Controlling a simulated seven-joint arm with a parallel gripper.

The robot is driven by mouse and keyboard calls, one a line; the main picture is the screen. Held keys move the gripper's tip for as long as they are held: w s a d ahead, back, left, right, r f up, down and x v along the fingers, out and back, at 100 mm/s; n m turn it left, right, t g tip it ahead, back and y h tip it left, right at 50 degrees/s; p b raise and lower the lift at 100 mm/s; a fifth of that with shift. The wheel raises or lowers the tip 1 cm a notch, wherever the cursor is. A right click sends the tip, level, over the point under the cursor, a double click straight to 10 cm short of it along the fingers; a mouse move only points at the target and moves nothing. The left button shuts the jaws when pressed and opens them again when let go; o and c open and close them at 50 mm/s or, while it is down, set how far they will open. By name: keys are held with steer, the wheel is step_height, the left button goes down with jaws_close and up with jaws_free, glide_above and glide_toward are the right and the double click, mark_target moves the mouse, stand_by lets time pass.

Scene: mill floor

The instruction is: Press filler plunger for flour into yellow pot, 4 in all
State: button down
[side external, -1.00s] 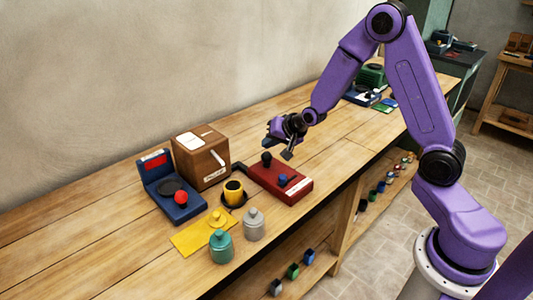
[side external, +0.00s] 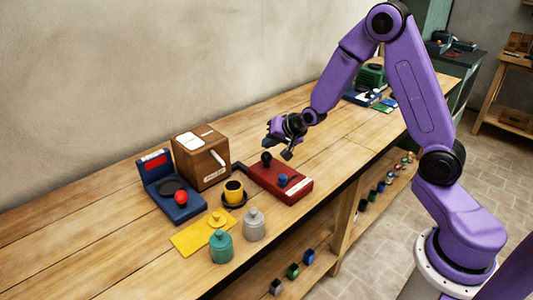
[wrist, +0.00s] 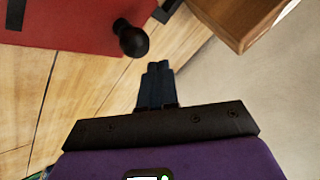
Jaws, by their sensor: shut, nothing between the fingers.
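The filler is a red box (side external: 291,187) on the bench, with a black-knobbed plunger (side external: 267,157) and a blue knob (side external: 283,180) on top. The red box (wrist: 70,22) and the black knob (wrist: 131,40) also show in the wrist view. The yellow pot (side external: 233,191) stands on a dark round base left of the red box, by the end of a black spout. Its opening looks dark; I cannot tell what is in it. My gripper (side external: 288,154) is shut and empty, a little to the right of the black knob. In the wrist view its fingers (wrist: 157,85) are together, apart from the knob.
A blue scale (side external: 173,196) with a red ball-shaped part is at left. A yellow lid lies on a yellow mat (side external: 190,239). Teal (side external: 221,247) and grey (side external: 254,224) lidded jars stand in front.

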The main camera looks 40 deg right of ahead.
mark_target(270, 154)
steer(key=shift+f, duration=0.1)
steer(key=shift+f, duration=0.35)
steer(key=shift+f, duration=0.95)
stand_by(1.5)
steer(key=shift+r, duration=1.35)
steer(key=shift+r, duration=2.55)
steer(key=shift+r, duration=0.1)
steer(key=shift+r, duration=1.8)
